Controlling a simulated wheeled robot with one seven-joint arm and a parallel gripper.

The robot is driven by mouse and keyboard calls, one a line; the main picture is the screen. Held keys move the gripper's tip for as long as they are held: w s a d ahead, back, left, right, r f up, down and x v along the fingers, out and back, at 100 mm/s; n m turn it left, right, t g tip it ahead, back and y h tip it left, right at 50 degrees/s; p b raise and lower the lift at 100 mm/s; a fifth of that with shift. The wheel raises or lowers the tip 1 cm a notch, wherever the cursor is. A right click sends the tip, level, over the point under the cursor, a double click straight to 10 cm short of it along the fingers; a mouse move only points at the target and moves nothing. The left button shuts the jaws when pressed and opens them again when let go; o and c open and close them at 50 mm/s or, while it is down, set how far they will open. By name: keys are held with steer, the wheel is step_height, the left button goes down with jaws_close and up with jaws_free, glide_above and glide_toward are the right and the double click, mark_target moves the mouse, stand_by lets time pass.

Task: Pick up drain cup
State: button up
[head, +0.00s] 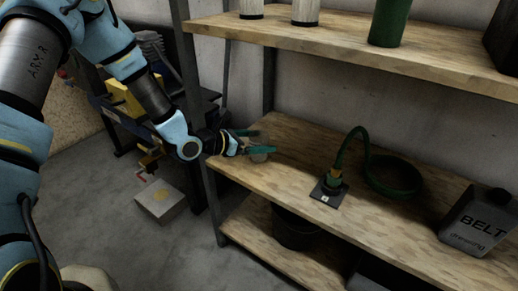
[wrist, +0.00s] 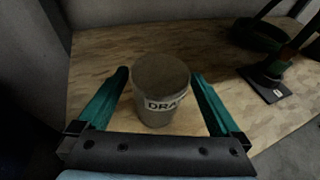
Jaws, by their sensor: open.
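The drain cup (wrist: 160,90) is a small grey cylinder with a white label reading "DRA", the rest turned out of sight. It stands upright on the wooden middle shelf (head: 290,150), near its left end. My gripper (wrist: 165,80) is open, with one green finger on each side of the cup and a visible gap on both sides. In the head view my gripper (head: 255,143) reaches over the shelf's left end, and the cup (head: 259,156) shows only partly beside the fingers.
A grey "BELT dressing" can (head: 478,222) stands farther right. The upper shelf (head: 350,55) holds cylinders above. A dark rack post (head: 205,190) stands at the shelf's left end.

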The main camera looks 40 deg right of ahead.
steer(key=x, duration=0.3)
steer(key=shift+d+f, duration=0.1)
steer(key=shift+f, duration=0.05)
steer(key=c, duration=1.4)
